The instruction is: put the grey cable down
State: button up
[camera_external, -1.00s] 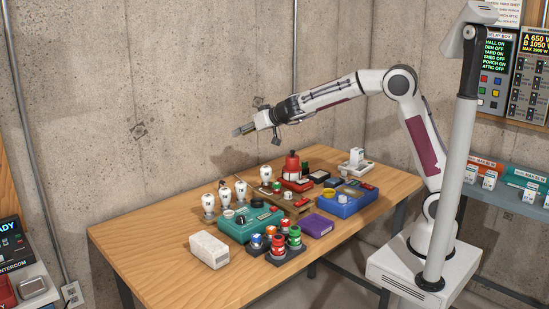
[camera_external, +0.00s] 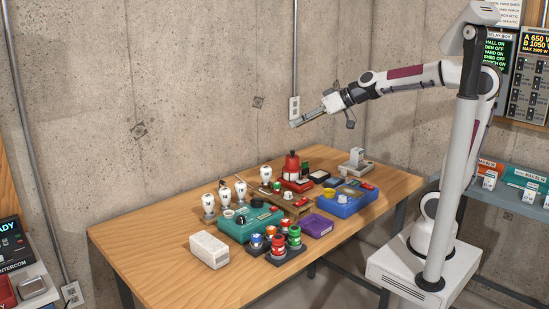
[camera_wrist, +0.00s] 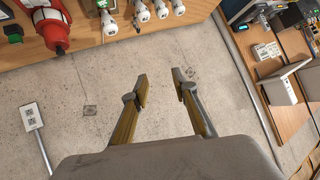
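My gripper (camera_external: 296,123) is raised above the back of the wooden table, in front of the concrete wall. In the wrist view my gripper (camera_wrist: 163,85) has its two fingers apart, with only bare wall between them. I cannot make out a grey cable in either view, and none shows between the fingers.
The wooden table (camera_external: 140,245) holds a white block (camera_external: 209,250), a teal box (camera_external: 249,227), a blue tray (camera_external: 343,205), a purple box (camera_external: 318,225), a red bottle-shaped thing (camera_external: 292,166) and several white bulbs. A wall outlet (camera_wrist: 31,116) shows left of the fingers. The table's front left is clear.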

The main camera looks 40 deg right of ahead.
jog(key=s+d+f+m+g+h, duration=0.1)
jog(key=s+d+f, duration=0.3)
jog(key=s, duration=0.4)
jog(key=s+d+f+m+g+h, duration=0.1)
jog(key=s+d+f+g+h, duration=0.1)
jog(key=s+d, duration=0.5)
jog(key=s+d+f+m+g+h, duration=0.1)
jog(key=s+d+f+h, duration=0.1)
jog(key=s+d+f, duration=0.3)
jog(key=s+f, duration=0.2)
jog(key=s, duration=0.2)
jog(key=shift+d+g+h, duration=0.15)
jog(key=shift+g+h, duration=0.15)
jog(key=shift+h, duration=0.1)
